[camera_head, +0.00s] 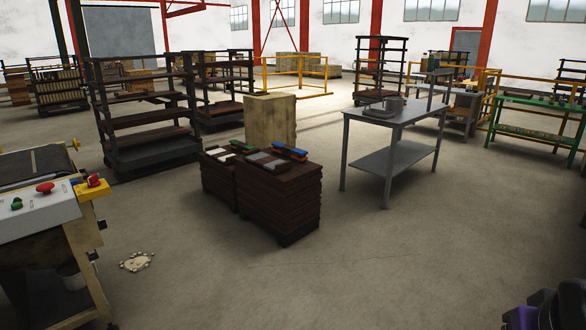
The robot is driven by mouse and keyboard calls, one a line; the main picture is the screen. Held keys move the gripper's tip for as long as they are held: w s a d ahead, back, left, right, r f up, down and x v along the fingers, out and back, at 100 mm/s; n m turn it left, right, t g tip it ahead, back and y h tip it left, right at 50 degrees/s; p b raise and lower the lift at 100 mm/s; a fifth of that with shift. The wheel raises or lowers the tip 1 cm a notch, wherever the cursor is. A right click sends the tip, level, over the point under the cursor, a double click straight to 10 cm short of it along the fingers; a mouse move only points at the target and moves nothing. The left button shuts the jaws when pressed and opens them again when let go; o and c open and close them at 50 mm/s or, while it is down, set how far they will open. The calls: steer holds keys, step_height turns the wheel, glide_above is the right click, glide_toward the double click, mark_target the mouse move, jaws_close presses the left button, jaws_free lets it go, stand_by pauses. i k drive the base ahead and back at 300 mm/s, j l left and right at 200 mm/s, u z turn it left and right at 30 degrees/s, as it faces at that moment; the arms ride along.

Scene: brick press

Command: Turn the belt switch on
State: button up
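At the left edge stands a machine with a belt (38,166). Its pale sloping control panel (38,212) carries a red mushroom-shaped button (45,188) and a green knob (17,204). A yellow box (92,190) with a red knob (94,181) sits at the panel's right end. I cannot tell which of these is the belt switch, or whether it is on or off. My gripper is not in view. A dark and purple part, probably of my arm, shows in the bottom right corner, far from the panel.
Dark stacked boards (280,208) with coloured pieces on top stand mid-floor. A grey table (410,113) stands to their right, a dark shelf rack (145,120) behind left. The front floor is clear.

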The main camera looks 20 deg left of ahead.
mark_target(93, 181)
steer(key=l+u, duration=0.1)
steer(key=u, duration=2.05)
steer(key=i+l+u, duration=0.1)
steer(key=i+u, duration=0.25)
steer(key=i, duration=1.95)
